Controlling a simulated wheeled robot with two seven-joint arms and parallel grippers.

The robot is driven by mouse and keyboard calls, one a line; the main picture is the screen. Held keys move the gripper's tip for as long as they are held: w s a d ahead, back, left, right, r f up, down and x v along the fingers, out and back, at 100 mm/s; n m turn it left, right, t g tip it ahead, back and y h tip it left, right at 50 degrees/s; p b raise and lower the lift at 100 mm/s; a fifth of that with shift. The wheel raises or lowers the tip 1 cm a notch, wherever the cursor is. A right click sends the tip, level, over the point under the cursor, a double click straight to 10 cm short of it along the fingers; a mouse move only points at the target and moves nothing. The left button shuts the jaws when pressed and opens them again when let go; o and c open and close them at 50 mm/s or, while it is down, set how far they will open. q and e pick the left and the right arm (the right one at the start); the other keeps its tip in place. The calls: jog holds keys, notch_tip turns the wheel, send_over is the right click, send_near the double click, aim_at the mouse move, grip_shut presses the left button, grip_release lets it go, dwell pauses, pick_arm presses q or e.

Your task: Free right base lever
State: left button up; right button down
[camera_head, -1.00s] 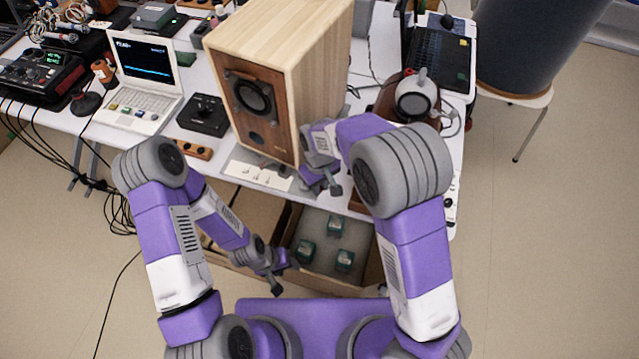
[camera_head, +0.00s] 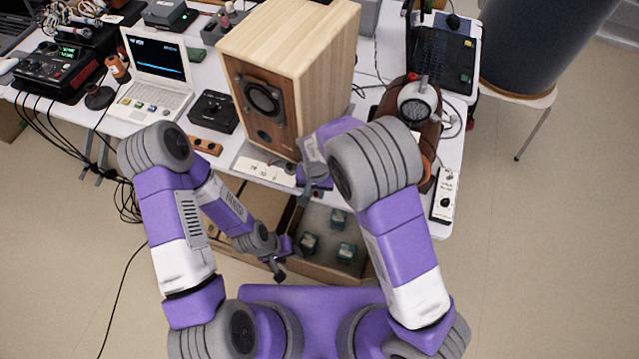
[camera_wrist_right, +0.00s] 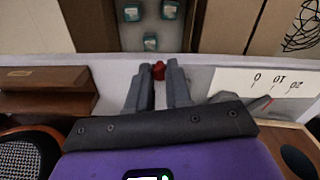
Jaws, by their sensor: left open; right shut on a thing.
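The wooden speaker (camera_head: 285,60) stands upright on the white table; its dark driver faces the front left. My right gripper (camera_head: 313,190) is at the table's front edge by the speaker's lower front corner. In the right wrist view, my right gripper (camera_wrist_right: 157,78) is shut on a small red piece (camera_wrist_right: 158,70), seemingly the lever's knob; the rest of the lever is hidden. A white scale card marked 0, 10, 20 (camera_wrist_right: 262,82) lies beside it. My left gripper (camera_head: 282,262) is open and empty, low in front of the table near the box.
An open box (camera_head: 320,268) with several small teal blocks (camera_head: 338,217) lies below the table edge. A laptop (camera_head: 155,75) and black device (camera_head: 213,111) stand left of the speaker. A white kettle-like object (camera_head: 417,103) and a white remote (camera_head: 445,195) are right.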

jog(key=shift+s+a+m+p, duration=0.1)
jog(key=shift+a+m+p, duration=0.35)
jog(key=shift+m, duration=0.5)
jog(key=shift+s+a+m+p, duration=0.1)
jog(key=shift+a+m+p, duration=0.15)
jog(key=shift+m+p, duration=0.45)
jog(key=shift+s+a+m+p, duration=0.1)
jog(key=shift+a+m+p, duration=0.25)
jog(key=shift+m, duration=0.8)
jog(key=c, duration=1)
grip_release()
jog(key=shift+c, duration=0.2)
notch_tip(320, 180, up, 8)
jog(key=p, duration=0.1)
jog(key=shift+f+p, duration=0.2)
jog(key=shift+p, duration=0.2)
